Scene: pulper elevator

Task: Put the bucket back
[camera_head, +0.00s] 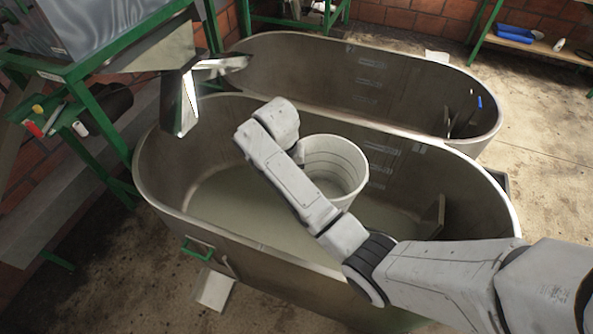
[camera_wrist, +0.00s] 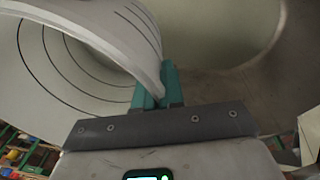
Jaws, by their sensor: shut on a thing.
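A white bucket (camera_head: 336,168) with dark rings on its inner wall is over the near metal tank (camera_head: 460,195), its opening facing up toward the camera. In the wrist view the bucket (camera_wrist: 75,50) fills the upper left. My gripper (camera_wrist: 160,85) has teal fingers shut on the bucket's rim. In the head view my arm crosses the near tank's front rim, and the wrist is at the bucket's left side; the fingers are hidden there. I cannot tell whether the bucket touches the tank floor.
A second oval tank (camera_head: 400,85) stands behind the near one. A metal chute (camera_head: 180,100) on a green frame (camera_head: 100,130) hangs over the near tank's left end. A low shelf with a blue tray (camera_head: 515,34) is at the back right.

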